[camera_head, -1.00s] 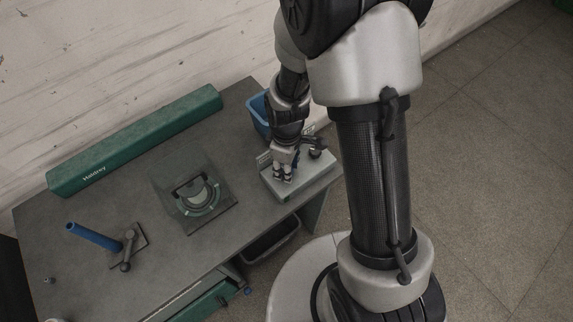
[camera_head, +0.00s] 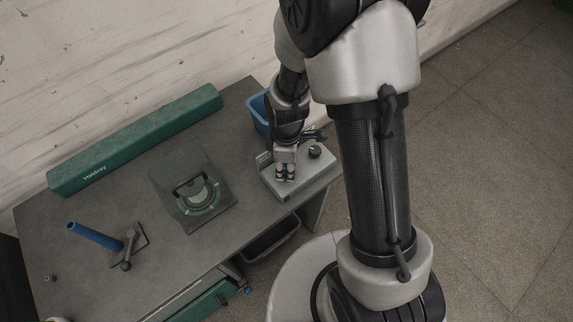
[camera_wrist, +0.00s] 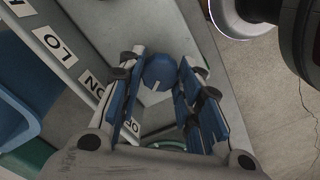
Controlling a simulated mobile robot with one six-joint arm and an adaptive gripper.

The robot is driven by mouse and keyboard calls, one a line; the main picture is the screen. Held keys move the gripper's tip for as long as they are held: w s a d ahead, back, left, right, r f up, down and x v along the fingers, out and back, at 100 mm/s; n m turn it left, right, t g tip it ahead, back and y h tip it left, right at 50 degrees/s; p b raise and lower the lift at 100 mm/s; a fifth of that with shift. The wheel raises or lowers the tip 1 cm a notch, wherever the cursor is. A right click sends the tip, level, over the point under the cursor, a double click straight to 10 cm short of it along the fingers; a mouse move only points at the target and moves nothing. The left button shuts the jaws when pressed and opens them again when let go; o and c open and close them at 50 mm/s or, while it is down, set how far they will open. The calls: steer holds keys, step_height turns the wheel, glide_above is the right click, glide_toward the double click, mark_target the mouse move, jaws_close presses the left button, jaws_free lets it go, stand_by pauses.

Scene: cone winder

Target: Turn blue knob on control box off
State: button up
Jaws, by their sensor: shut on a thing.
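The control box (camera_head: 318,174) is a pale grey box at the right end of the table. My gripper (camera_head: 285,178) points down at the left part of its top. In the wrist view the blue knob (camera_wrist: 158,70) sits between the fingertips of my gripper (camera_wrist: 160,76), which are closed on its sides. A short white mark on the knob faces the bottom of the picture, roughly toward a label reading "OF" (camera_wrist: 132,123), partly covered by a finger. An "ON" label (camera_wrist: 93,87) lies to its left. In the head view my fingers hide the knob.
A black knob (camera_head: 315,152) stands on the box right of my gripper. A blue bin (camera_head: 259,113) is behind the box. A dark plate with a ring-shaped part (camera_head: 199,195), a long green housing (camera_head: 135,140) and a blue rod (camera_head: 95,237) are farther left on the table.

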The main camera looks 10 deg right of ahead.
steer(key=o, duration=1)
steer(key=shift+o, duration=0.2)
steer(key=shift+r, duration=0.15)
step_height(320, 180, up, 12)
steer(key=s+d+r+m+t, duration=0.4)
steer(key=s+r+m, duration=1)
steer(key=s+r, duration=0.1)
steer(key=shift+r+t, duration=0.3)
steer(key=shift+r, duration=0.35)
